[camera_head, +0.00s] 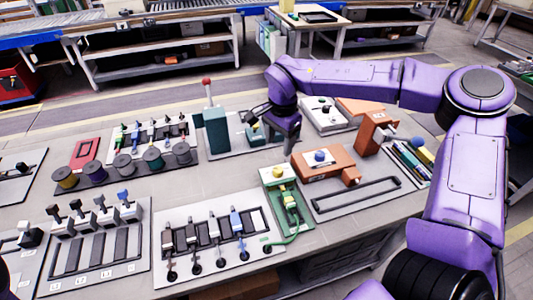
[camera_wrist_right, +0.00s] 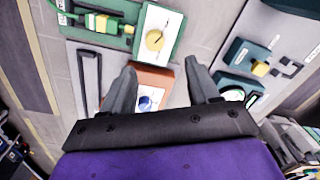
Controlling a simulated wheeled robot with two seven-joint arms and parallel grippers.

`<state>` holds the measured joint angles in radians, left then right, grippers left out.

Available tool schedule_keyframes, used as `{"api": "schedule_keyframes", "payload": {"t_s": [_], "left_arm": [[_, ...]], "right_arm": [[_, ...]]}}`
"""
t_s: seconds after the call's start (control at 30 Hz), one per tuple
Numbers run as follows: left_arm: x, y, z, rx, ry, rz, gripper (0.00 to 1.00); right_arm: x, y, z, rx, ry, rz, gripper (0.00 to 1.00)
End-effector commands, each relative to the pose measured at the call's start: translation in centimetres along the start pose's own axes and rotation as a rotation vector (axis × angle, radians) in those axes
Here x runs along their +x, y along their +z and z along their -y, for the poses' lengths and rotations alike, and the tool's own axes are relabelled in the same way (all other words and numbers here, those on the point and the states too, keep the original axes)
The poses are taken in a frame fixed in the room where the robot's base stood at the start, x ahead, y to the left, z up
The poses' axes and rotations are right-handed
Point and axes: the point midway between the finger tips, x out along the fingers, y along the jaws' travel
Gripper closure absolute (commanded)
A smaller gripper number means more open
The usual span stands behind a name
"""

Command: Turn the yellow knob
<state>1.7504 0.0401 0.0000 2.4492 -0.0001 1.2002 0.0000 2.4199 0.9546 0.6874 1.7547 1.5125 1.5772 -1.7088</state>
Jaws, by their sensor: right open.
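A yellow knob (camera_wrist_right: 154,40) sits on the white face of a green box; a black pointer line crosses it. In the head view, the green box's knob (camera_head: 278,171) is small. My right gripper (camera_wrist_right: 160,80) is open and empty, its two dark fingers apart in the wrist view. The knob lies beyond the fingertips, apart from them. My left gripper is not in view.
An orange box (camera_wrist_right: 153,78) with a blue knob (camera_wrist_right: 145,103) lies behind and between the fingers in the wrist view. A black handle (camera_head: 357,194) is on a grey plate at the table's right. Switch and lever boards (camera_head: 205,278) cover the front of the table.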

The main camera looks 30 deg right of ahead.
Motion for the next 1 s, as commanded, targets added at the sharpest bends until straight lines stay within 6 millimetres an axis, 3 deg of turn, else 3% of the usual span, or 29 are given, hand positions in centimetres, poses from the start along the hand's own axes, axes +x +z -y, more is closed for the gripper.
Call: {"api": "schedule_keyframes", "payload": {"t_s": [0.13,0.5,0.87,0.97,1.0], "left_arm": [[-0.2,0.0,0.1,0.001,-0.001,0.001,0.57],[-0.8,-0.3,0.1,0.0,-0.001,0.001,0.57],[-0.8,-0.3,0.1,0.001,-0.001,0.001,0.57],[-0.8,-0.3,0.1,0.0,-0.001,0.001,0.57],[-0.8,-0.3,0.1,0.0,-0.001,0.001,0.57]], "right_arm": [[1.7,0.0,-0.3,0.0,0.002,0.001,0.4],[9.4,0.0,0.0,0.0,0.005,0.001,0.4],[10.5,0.0,0.1,0.001,0.001,0.001,0.4],[10.5,0.0,0.1,0.001,0.001,0.001,0.66],[10.5,0.0,0.1,0.001,0.001,0.001,0.79]]}}
